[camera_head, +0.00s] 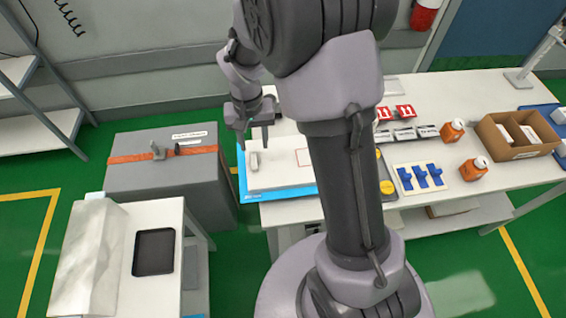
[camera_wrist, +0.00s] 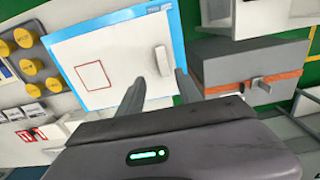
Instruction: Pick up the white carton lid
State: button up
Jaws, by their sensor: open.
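The white carton lid (camera_head: 277,178) is a flat white panel with a thin red square outline, over a blue mat (camera_head: 250,197) at the left end of the white table. A short pale raised grip (camera_head: 254,161) stands near its left side. It also shows in the wrist view, with the lid (camera_wrist: 125,58) and the grip (camera_wrist: 162,60) ahead of the fingers. My gripper (camera_head: 253,138) is open and empty above the lid, its fingers pointing down. In the wrist view the gripper (camera_wrist: 160,78) has its fingertips apart, with the grip between and beyond them. My arm hides part of the lid.
Orange bottles (camera_head: 453,130), a brown box (camera_head: 512,148), blue clips (camera_head: 422,176) and red-marked cards (camera_head: 384,113) lie to the right on the table. A grey case with an orange strap (camera_head: 130,157) stands left, near a white cart with a black tray (camera_head: 153,252).

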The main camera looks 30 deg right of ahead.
aim_at(253, 160)
jog(key=f+b, duration=0.1)
jog(key=f, duration=0.1)
jog(key=f+b, duration=0.1)
jog(key=f, duration=0.1)
jog(key=a+f+b, duration=0.1)
jog(key=f, duration=0.1)
jog(key=shift+s+f, duration=0.25)
jog(key=shift+s, duration=0.05)
jog(key=shift+r, duration=0.1)
grip_shut()
